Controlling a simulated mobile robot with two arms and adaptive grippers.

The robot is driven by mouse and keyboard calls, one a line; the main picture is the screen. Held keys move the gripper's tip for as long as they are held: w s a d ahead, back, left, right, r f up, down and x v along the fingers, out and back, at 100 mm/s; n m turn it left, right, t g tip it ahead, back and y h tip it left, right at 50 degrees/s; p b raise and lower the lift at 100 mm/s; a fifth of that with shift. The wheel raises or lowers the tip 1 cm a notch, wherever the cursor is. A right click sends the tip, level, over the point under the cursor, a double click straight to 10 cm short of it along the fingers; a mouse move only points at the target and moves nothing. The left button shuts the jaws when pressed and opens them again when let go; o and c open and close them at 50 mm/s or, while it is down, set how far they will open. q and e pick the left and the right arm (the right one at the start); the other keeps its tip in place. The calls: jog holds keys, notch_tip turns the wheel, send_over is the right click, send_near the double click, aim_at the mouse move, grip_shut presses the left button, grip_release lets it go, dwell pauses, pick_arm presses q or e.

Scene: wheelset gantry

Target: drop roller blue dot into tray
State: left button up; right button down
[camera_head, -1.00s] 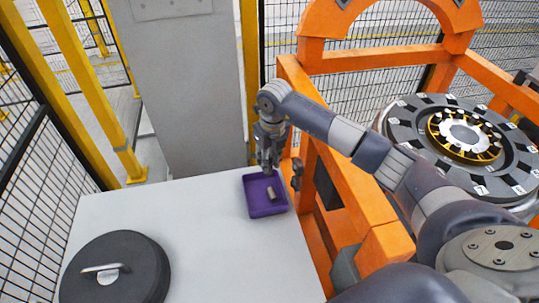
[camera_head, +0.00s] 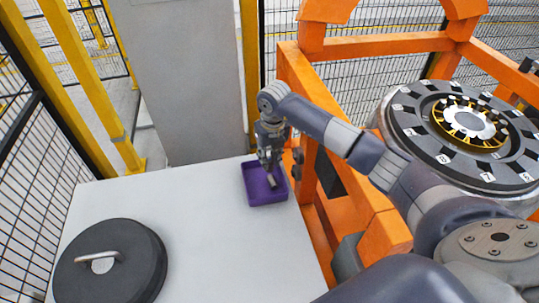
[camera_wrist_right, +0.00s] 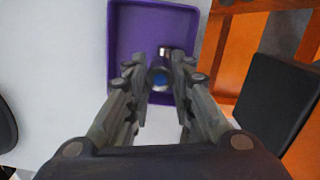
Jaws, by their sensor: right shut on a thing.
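My right gripper (camera_head: 268,168) points down over the purple tray (camera_head: 249,197). In the right wrist view, its fingers (camera_wrist_right: 158,80) are shut on a dark roller whose end bears a blue dot (camera_wrist_right: 160,79). The held roller is within the tray's outline; whether it touches the floor cannot be told. Another metallic roller (camera_head: 272,182) lies in the tray beside the fingertips. In the wrist view it shows partly behind the held one. The tray (camera_wrist_right: 121,40) stands at the table's far right corner. My left gripper is not in view.
A black round lid with a handle (camera_head: 128,272) lies on the white table (camera_head: 200,235), whose middle is clear. An orange gantry frame (camera_head: 372,208) stands close to the tray's right. A round wheel fixture (camera_head: 410,120) is farther right. A grey cabinet (camera_head: 185,80) stands behind the table.

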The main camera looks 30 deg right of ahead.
jog(key=c, duration=1.3)
grip_release()
jog(key=shift+r, duration=0.1)
jog(key=shift+c, duration=0.2)
jog(key=r, duration=0.4)
jog(key=s+r, duration=0.1)
jog(key=r, duration=0.7)
jog(key=shift+s, duration=0.25)
jog(key=shift+f, duration=0.1)
